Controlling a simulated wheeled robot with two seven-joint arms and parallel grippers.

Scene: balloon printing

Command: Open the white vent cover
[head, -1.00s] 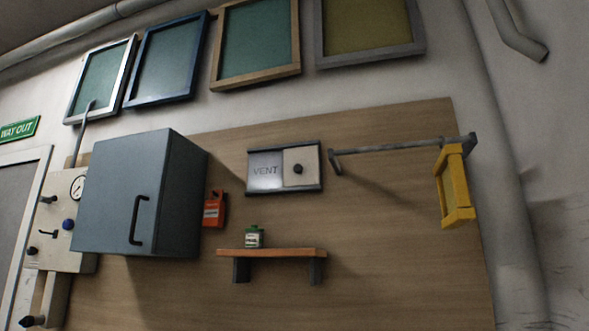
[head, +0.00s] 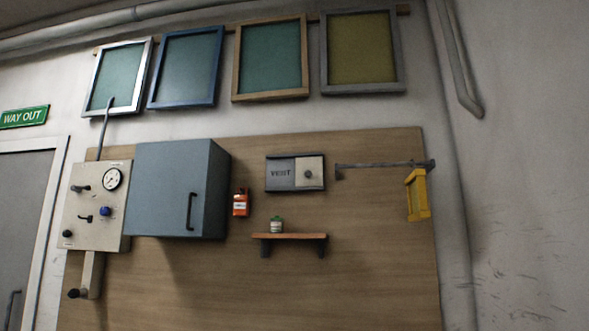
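The vent unit (head: 281,174) is mounted on the wooden wall panel in the head view, right of centre. Its left part is a grey plate marked VENT. Its right part is a white cover (head: 310,164) with a dark round knob (head: 308,174). The cover sits at the right end of the dark frame, beside the grey plate. Neither of my grippers is in view, and nothing touches the cover.
A blue-grey cabinet (head: 165,190) juts out left of the vent. A metal rail (head: 385,164) holding a yellow frame (head: 410,195) sticks out to the right. A gauge panel (head: 95,215) is far left.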

